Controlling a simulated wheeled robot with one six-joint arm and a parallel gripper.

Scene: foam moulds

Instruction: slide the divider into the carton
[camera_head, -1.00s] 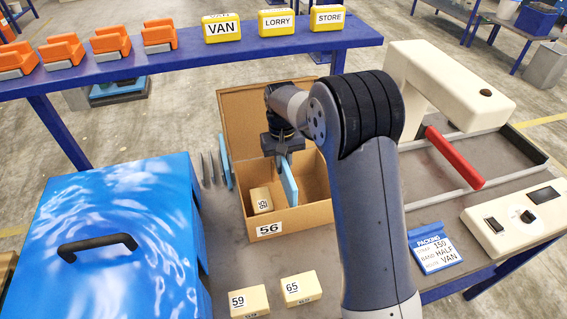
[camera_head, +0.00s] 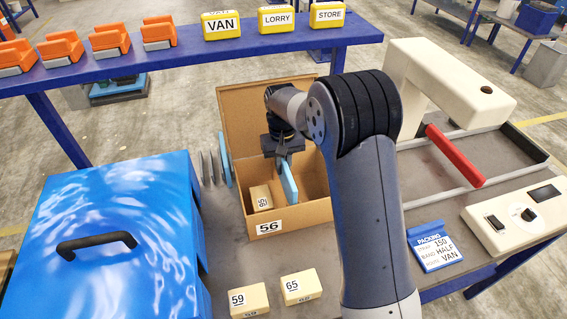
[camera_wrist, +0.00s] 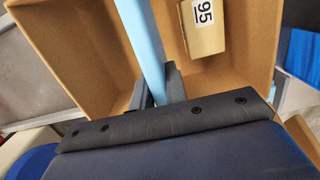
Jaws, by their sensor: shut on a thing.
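The open cardboard carton (camera_head: 318,212), labelled 56, stands on the bench with its lid flap up at the back. My gripper (camera_head: 284,153) is over the carton, pointing down, and is shut on a thin light-blue divider (camera_head: 288,183). The divider stands upright inside the carton's outline, to the right of a small block (camera_head: 261,197) marked 95. In the wrist view the divider (camera_wrist: 143,45) runs up from between the fingers (camera_wrist: 160,90), apart from the block (camera_wrist: 205,28). Whether its lower edge touches the carton floor is hidden.
More dividers stand upright in a row (camera_head: 226,160) left of the carton. Blocks 59 (camera_head: 249,300) and 65 (camera_head: 300,287) lie in front. A blue lidded box (camera_head: 120,240) stands at left, and a cream machine with a red bar (camera_head: 455,157) at right.

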